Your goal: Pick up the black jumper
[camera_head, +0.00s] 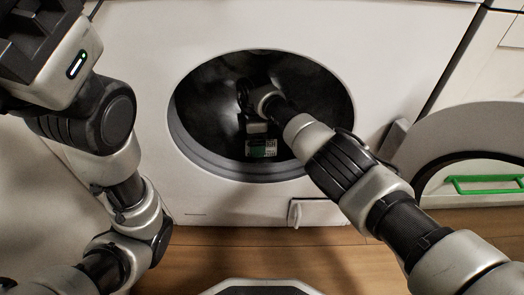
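My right arm reaches from the lower right through the round opening of the white dryer (135,110) into the drum (205,95). My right gripper (261,150) is deep inside, in shadow, and its fingertips cannot be made out. I cannot tell the black jumper apart from the dark drum interior. My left gripper (25,30) is at the top left, outside the dryer and in front of its left side. It is partly cut off by the frame edge, and its fingers cannot be read clearly.
The round dryer door (445,130) stands open on the right, with a green handle (487,185) close by it. A small white flap (316,212) is at the dryer's lower front. The wooden floor (225,250) shows below. The opening's rim (222,166) surrounds my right arm.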

